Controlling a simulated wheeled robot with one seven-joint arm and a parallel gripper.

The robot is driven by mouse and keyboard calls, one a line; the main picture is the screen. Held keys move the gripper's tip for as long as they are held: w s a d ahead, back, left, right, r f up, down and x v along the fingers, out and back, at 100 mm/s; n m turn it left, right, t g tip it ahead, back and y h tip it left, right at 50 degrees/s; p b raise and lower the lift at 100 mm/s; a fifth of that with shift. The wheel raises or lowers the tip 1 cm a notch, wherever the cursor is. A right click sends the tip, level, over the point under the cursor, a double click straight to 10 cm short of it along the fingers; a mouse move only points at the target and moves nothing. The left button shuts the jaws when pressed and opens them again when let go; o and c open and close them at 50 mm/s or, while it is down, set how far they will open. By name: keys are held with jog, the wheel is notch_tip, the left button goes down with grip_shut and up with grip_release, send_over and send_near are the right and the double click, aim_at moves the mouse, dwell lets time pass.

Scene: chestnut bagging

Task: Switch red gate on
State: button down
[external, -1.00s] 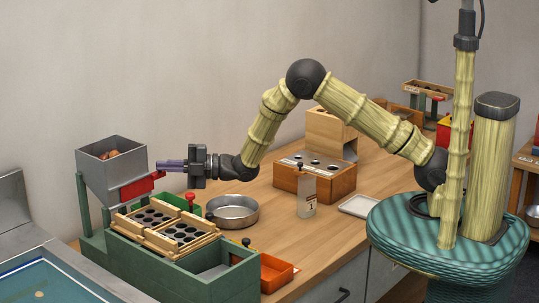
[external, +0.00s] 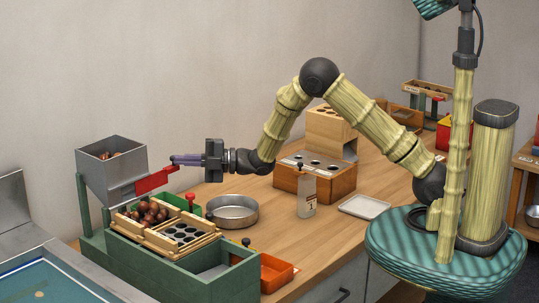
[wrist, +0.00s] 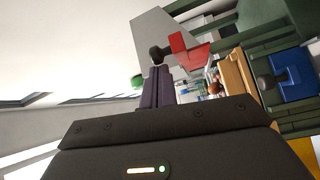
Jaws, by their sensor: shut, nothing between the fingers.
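The red gate (external: 152,181) sticks out to the right under the grey hopper (external: 112,160), which still holds a few brown chestnuts (external: 113,155). In the wrist view the red gate (wrist: 188,52) has a dark round knob (wrist: 157,54) at its end. My gripper (external: 173,159) is shut and empty, its purple fingers at the gate's outer end. In the wrist view my fingertips (wrist: 159,68) are right by the knob; I cannot tell if they touch it. Several chestnuts (external: 149,211) lie heaped on the left part of the wooden hole tray below.
A green box frame (external: 180,268) carries the hole trays (external: 186,236). A red knob (external: 190,198) stands behind them. The table around the white tray (external: 363,207) is fairly clear.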

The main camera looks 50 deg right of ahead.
jog(key=b+v, duration=0.4)
jog(key=v, duration=0.5)
jog(key=shift+d, duration=0.1)
